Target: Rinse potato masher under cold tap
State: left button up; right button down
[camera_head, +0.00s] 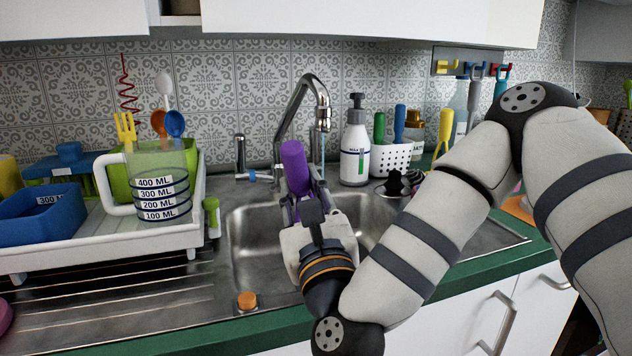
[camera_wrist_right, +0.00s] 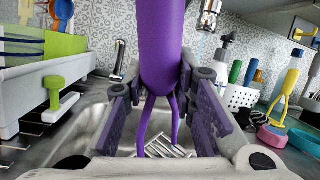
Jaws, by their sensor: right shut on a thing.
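The purple potato masher (camera_head: 294,165) is upright over the sink (camera_head: 262,250), handle up. My right gripper (camera_head: 308,205) is shut on it. In the right wrist view the handle (camera_wrist_right: 162,55) stands between the fingers (camera_wrist_right: 163,100), and two purple prongs run down from it. Metal bars show below them; I cannot tell whether they are the masher's head or part of the sink. The chrome tap (camera_head: 302,95) arches behind the masher. A thin pale blue stream (camera_head: 322,148) hangs from its spout, right of the handle. My left gripper is out of view.
A white dish rack (camera_head: 150,235) with a measuring jug (camera_head: 160,180) stands left of the sink. A soap bottle (camera_head: 355,150) and white utensil basket (camera_head: 392,158) stand behind right. An orange cap-like thing (camera_head: 247,300) lies at the front edge. Cupboards hang above.

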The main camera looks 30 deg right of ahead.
aim_at(287, 165)
jog(key=shift+a+f, duration=0.1)
jog(key=shift+s+a+b, duration=0.35)
jog(key=shift+b, duration=0.55)
jog(key=shift+s+a+r, duration=0.15)
jog(key=shift+s+r, duration=0.05)
jog(key=shift+r, duration=0.25)
jog(key=s+a+r, duration=0.1)
jog(key=s+a+r+p, duration=0.1)
jog(key=r, duration=0.1)
jog(key=shift+s+a+r+p, duration=0.2)
jog(key=shift+s+r+p, duration=0.05)
jog(key=shift+p, duration=0.15)
jog(key=shift+f, duration=0.1)
